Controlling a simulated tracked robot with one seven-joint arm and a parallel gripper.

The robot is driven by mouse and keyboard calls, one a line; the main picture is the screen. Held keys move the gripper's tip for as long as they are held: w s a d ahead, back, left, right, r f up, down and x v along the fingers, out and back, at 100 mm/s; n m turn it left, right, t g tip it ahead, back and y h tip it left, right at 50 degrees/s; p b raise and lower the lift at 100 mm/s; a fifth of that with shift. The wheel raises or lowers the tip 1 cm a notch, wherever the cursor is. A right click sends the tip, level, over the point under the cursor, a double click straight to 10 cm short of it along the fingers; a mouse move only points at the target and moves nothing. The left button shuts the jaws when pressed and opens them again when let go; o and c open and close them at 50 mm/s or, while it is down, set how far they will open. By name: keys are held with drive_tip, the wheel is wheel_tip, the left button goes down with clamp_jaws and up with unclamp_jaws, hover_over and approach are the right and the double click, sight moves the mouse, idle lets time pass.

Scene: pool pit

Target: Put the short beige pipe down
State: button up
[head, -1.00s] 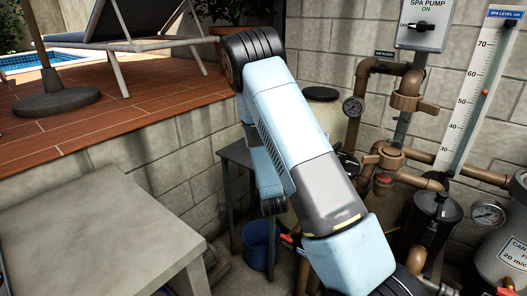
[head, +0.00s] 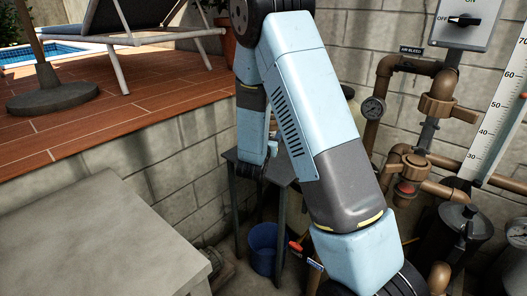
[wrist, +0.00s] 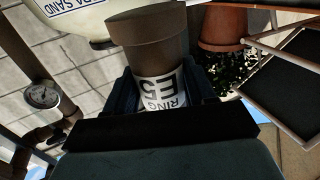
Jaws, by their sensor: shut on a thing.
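A short brown-beige pipe (wrist: 150,40) with a white label reading "RING E5", upside down in the picture, shows in the wrist view. My gripper (wrist: 168,84) is shut on it, with a dark finger on each side of the labelled part. The pipe's wider brown end sticks out beyond the fingers. In the head view my arm bends over and hangs down near a small dark stand (head: 278,168). The pipe and the fingers cannot be made out there.
A bare grey table (head: 90,225) stands at the lower left. A blue bucket (head: 263,250) sits beneath the dark stand. Brown pipework with a gauge (head: 373,108) lines the right wall. In the wrist view a cream sand tank (wrist: 85,22) and a terracotta pot (wrist: 222,28) show behind the pipe.

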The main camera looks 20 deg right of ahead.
drive_tip(key=shift+w+a+f, duration=0.15)
drive_tip(key=shift+w+f, duration=1.25)
drive_tip(key=shift+w, duration=0.25)
drive_tip(key=shift+w+a+f, duration=0.2)
drive_tip(key=shift+w+f, duration=1.2)
drive_tip(key=shift+w, duration=0.25)
drive_tip(key=shift+w+a+f, duration=0.15)
drive_tip(key=shift+w+f, duration=1.25)
drive_tip(key=shift+w, duration=0.25)
drive_tip(key=shift+f, duration=1.4)
drive_tip(key=shift+f, duration=0.1)
drive_tip(key=o, duration=1)
